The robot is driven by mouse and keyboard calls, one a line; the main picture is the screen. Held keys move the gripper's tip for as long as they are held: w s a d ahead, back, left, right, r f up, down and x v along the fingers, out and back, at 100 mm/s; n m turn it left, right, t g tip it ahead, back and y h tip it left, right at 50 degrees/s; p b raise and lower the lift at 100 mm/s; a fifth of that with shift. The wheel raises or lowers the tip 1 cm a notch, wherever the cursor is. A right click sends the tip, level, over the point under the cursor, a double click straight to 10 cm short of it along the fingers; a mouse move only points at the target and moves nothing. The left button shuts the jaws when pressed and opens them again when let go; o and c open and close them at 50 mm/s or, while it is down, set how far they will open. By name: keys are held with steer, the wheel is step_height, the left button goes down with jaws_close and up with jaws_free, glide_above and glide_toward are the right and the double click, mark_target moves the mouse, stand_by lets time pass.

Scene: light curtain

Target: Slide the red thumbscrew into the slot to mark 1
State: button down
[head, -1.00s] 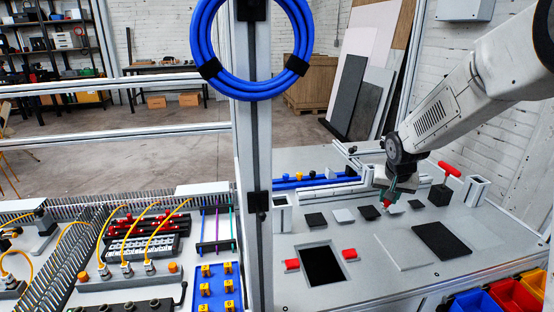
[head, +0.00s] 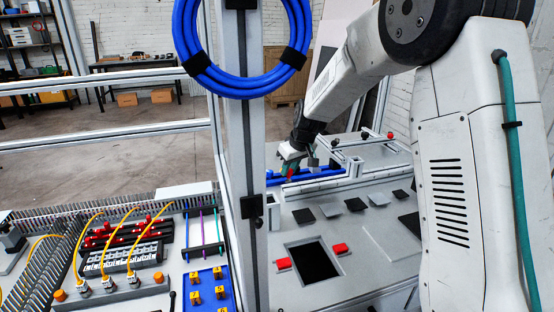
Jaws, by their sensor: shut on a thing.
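My gripper (head: 290,171) is at the end of the arm, over the blue rail (head: 318,176) at the back of the grey worktable. It is shut on a small red piece (head: 291,174), which looks like the red thumbscrew; only a little of it shows. The piece is close to the rail, but I cannot tell whether it touches it. No slot or mark 1 can be made out; the arm and gripper cover part of the rail.
A metal post (head: 248,150) with a blue hose coil (head: 200,68) stands left of the gripper. The table has a dark rectangular opening (head: 315,260) between two red blocks (head: 339,249). Dark pads (head: 303,216) lie behind it. A blue board (head: 215,303) with yellow tags is at left.

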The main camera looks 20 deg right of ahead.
steer(key=w+a+r+n+g+y, duration=0.1)
steer(key=w+a+r+n+y, duration=0.15)
steer(key=n, duration=0.25)
steer(key=shift+h, duration=0.45)
steer(key=shift+w+a+f, duration=0.1)
steer(key=shift+w+f, duration=0.05)
steer(key=shift+f, duration=1.85)
steer(key=shift+w+a+f, duration=0.1)
steer(key=shift+w+f, duration=0.05)
steer(key=shift+f, duration=1.85)
steer(key=shift+d, duration=2.1)
steer(key=shift+d, duration=1.95)
steer(key=c, duration=1.1)
jaws_free()
steer(key=shift+c, duration=0.2)
steer(key=shift+r, duration=0.15)
